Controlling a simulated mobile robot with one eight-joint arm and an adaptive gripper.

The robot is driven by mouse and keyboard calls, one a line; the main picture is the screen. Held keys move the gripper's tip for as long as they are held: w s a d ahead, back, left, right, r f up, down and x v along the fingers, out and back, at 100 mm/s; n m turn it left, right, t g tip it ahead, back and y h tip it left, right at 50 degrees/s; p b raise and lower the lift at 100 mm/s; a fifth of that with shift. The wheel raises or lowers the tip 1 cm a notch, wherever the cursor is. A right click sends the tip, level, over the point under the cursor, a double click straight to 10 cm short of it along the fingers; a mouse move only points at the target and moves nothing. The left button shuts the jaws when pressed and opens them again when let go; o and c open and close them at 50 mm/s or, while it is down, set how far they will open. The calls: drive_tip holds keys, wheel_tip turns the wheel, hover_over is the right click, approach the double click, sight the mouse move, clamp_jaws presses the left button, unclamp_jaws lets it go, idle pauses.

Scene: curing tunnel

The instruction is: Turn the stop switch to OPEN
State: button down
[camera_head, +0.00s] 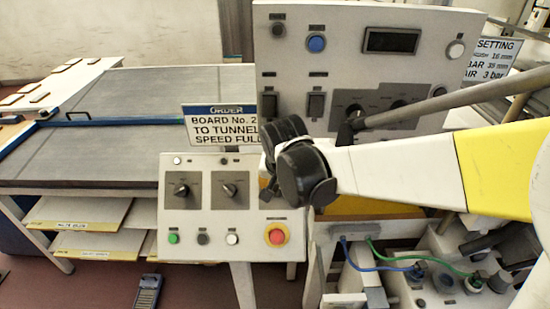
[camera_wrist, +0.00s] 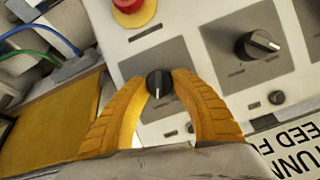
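A small black rotary switch (camera_wrist: 159,84) with a white pointer line sits on a grey plate of the control panel. The pointer line runs nearly up and down in the wrist view. My gripper (camera_wrist: 160,80) has its two orange fingers on either side of this switch, and the tips close in on it with almost no gap. In the head view my gripper (camera_head: 268,172) is seen end-on at the right side of the sloped control panel (camera_head: 205,217) and hides this switch. The switch's label and its OPEN mark are too small to read.
A larger black knob (camera_wrist: 258,45) is beside the switch, and a red stop button (camera_wrist: 132,8) on a yellow base is at the upper left. Green, grey and white buttons line the panel's lower edge. A sign (camera_head: 222,124) stands behind the panel. A taller panel (camera_head: 335,30) rises behind my arm.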

drive_tip(key=shift+n, duration=0.3)
drive_tip(key=n+h, duration=0.1)
drive_tip(key=n, duration=0.2)
drive_tip(key=shift+a, duration=0.15)
drive_tip(key=n+h, duration=0.2)
drive_tip(key=n, duration=0.2)
drive_tip(key=shift+t+b, duration=0.3)
drive_tip(key=shift+t, duration=0.1)
idle(0.4)
drive_tip(key=c, duration=1)
unclamp_jaws()
